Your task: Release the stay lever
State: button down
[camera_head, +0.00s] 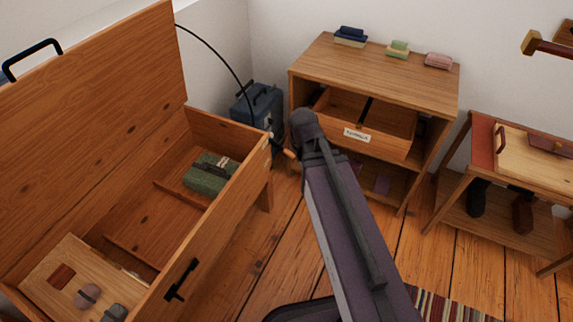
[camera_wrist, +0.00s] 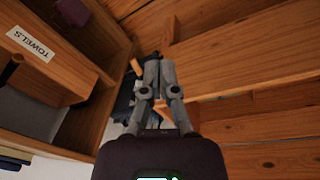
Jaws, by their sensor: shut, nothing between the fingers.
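The open chest (camera_head: 225,190) stands at the left with its lid (camera_head: 95,110) raised. A thin black curved stay (camera_head: 222,58) runs from the lid down to the chest's far right corner. A small orange piece (camera_head: 288,153) by that corner looks like the stay lever; its far end is hidden behind my arm. My gripper (camera_wrist: 155,62) is shut and empty in the wrist view, with its fingers together beside the chest's wood. An orange piece (camera_wrist: 136,67) shows just left of the fingertips; I cannot tell whether they touch it. The head view hides the fingertips.
A shelf unit (camera_head: 375,62) with an open drawer labelled TOWELS (camera_wrist: 30,42) stands close by the chest corner. A blue case (camera_head: 260,105) is on the floor behind. A side table (camera_head: 482,140) stands at the right.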

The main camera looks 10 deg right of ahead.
aim_at(276, 145)
jog(key=w+a+f+n+t+b, duration=0.2)
jog(key=w+f+n+t+b, duration=0.1)
jog(key=w+f+n+b, duration=0.5)
jog(key=w+a+f+n+t+h+b, duration=0.1)
jog(key=w+f+n+t+b, duration=0.3)
jog(key=w+f+n+b, duration=0.5)
notch_tip(276, 145, down, 4)
jog(key=a+n+b, duration=0.1)
jog(key=n+b, duration=0.4)
jog(key=b, duration=0.2)
jog(key=shift+w+f+b, duration=0.15)
jog(key=shift+b, duration=0.2)
jog(key=shift+w+d+f, duration=0.1)
jog(key=shift+f, duration=0.05)
jog(key=b+x, duration=0.8)
jog(key=x, duration=0.2)
jog(key=r+p, duration=0.1)
jog(key=d+r+p, duration=0.1)
jog(key=p, duration=0.1)
jog(key=r+p, duration=0.1)
jog(key=r, duration=0.1)
jog(key=shift+s+d, duration=0.25)
jog(key=shift+d, duration=0.15)
